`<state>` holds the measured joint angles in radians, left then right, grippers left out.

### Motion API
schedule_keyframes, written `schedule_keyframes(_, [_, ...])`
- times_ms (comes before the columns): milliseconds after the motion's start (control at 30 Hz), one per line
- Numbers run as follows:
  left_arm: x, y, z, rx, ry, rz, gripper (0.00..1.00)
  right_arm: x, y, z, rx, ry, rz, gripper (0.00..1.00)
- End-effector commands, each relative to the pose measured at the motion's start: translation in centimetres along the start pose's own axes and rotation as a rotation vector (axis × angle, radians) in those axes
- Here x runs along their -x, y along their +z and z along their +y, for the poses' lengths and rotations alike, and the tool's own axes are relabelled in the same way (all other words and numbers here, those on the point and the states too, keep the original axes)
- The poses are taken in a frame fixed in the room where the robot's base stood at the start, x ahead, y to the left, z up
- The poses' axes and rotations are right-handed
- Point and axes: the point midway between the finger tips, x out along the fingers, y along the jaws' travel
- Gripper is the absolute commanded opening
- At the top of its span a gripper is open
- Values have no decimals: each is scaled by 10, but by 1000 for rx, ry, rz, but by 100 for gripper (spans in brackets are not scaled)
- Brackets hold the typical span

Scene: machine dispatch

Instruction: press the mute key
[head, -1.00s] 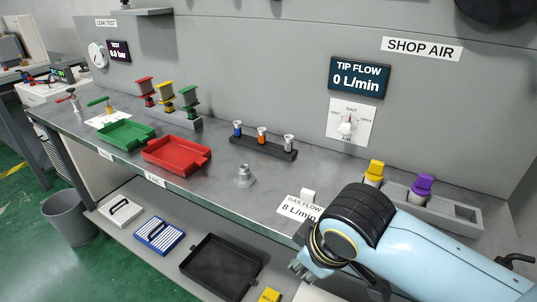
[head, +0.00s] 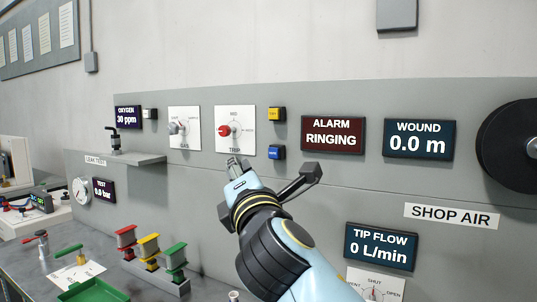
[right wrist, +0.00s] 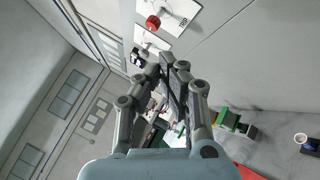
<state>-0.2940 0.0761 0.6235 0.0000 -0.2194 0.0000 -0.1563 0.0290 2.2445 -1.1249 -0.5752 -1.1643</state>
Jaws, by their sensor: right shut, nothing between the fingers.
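A yellow key (head: 277,114) and a blue key (head: 277,152) sit one above the other on the grey panel, left of the alarm display (head: 333,135), which reads "ALARM RINGING". The lettering on the keys is too small to read, so I cannot tell which is the mute key. My right gripper (head: 234,163) is shut and empty, raised before the panel, below the red trip knob and left of and slightly below the blue key. In the right wrist view its shut fingers (right wrist: 168,58) point toward the panel; neither key can be made out there. My left gripper is not in view.
The red trip knob (head: 224,131) and gas knob (head: 178,128) are on white plates left of the keys. A small shelf (head: 125,160) juts out at left. Red, yellow and green clamps (head: 149,246) stand on the bench below. The wound display (head: 419,140) is at right.

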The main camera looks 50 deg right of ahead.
Motion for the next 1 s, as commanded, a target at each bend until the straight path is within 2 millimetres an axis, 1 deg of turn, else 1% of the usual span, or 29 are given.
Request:
schedule_keyframes(233, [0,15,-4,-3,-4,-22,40,0,0,1,10,5,-2,0])
schedule_keyframes(467, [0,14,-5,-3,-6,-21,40,-5,3,-2,10,6,0,0])
schedule_keyframes(700, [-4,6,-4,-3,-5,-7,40,-26,19,-17,14,8,-1,0])
schedule_keyframes(1000, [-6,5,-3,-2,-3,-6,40,-52,38,-37,12,5,0,0])
